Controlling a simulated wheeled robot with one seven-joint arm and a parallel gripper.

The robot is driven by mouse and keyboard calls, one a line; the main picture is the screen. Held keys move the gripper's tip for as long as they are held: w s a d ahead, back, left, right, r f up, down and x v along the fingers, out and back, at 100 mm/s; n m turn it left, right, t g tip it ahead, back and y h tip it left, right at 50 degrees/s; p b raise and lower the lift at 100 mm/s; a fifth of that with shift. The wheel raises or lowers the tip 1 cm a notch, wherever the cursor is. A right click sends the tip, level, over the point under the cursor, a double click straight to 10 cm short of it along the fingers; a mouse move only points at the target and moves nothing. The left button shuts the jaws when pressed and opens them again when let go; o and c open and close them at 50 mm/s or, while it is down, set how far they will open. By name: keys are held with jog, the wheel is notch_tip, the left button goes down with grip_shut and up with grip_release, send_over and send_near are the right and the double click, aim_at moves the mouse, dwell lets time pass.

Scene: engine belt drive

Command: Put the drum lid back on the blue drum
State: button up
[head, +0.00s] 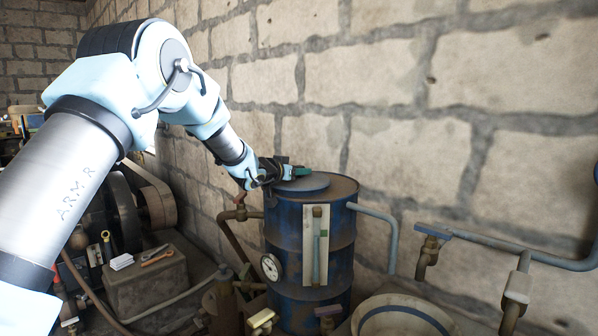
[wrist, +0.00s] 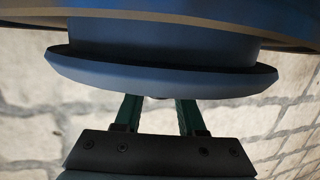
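The blue drum (head: 336,262) stands against the block wall, worn and rusty. The drum lid (head: 304,184), a blue-grey disc, is over its top; I cannot tell whether it is fully seated. My gripper (head: 297,172) is just above the lid, towards its left side. In the wrist view the lid (wrist: 165,76) shows as a wide flange with a narrower neck, beside the drum's rim (wrist: 120,17). My gripper's two green fingers (wrist: 161,108) stand apart and reach to the lid. Their tips are hidden behind the flange, so contact is unclear.
Blue pipes (head: 378,215) run to the right of the drum, and a pale round basin (head: 400,318) stands in front. A gauge (head: 271,267) is at the drum's lower left. A crate (head: 145,285) with tools and belt machinery are at left. The wall is close behind.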

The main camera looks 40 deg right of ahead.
jog(key=o, duration=0.4)
jog(key=shift+o, duration=0.2)
jog(key=shift+r, duration=0.25)
jog(key=b+v, duration=0.4)
jog(key=v, duration=0.8)
jog(key=shift+w+a+f, duration=0.1)
